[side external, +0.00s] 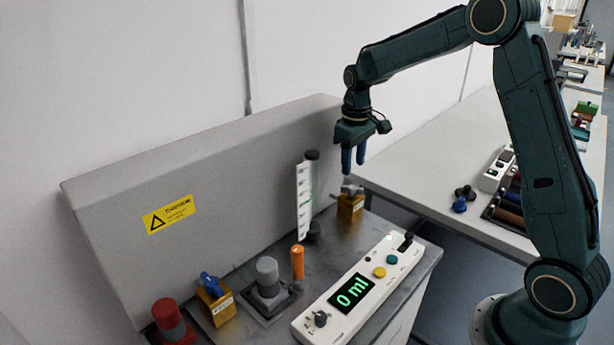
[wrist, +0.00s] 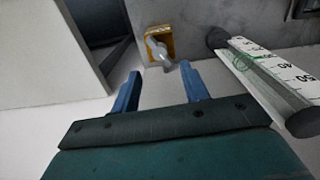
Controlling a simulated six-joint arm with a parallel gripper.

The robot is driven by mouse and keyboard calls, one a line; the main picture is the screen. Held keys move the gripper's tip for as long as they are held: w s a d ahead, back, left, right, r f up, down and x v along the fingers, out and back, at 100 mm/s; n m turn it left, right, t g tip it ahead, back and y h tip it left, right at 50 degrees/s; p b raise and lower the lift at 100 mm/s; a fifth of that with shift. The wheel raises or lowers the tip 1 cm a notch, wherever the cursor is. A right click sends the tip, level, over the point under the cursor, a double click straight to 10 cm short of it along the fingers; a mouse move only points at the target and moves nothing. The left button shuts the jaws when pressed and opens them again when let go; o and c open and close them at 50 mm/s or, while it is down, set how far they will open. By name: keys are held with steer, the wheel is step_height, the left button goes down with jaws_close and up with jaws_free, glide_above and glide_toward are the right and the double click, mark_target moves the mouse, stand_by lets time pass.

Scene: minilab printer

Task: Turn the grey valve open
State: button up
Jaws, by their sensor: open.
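The grey valve (side external: 351,189) is a grey handle on a small yellow-orange block at the back right of the metal bench. In the wrist view its handle (wrist: 158,51) lies across the block, pointing down and right toward the gap between my fingers. My gripper (side external: 353,166) hangs above the valve with its blue fingers pointing down. The fingers are apart and empty, and in the wrist view the gripper (wrist: 160,70) is just short of the handle. I see no contact with the valve.
A graduated cylinder (side external: 304,200) stands close left of the valve. A white panel (side external: 352,290) reading "0 ml" lies in front. A blue-handled valve (side external: 215,298), a grey knob (side external: 268,275), an orange post (side external: 297,262) and a red knob (side external: 170,318) stand further left.

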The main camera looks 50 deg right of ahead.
mark_target(352, 186)
step_height(352, 186, down, 8)
steer(key=shift+d+r, duration=0.1)
steer(key=shift+r, duration=0.15)
jaws_close()
stand_by(0.3)
steer(key=shift+m, duration=2.9)
steer(key=c, duration=1)
jaws_free()
steer(key=shift+d, duration=0.1)
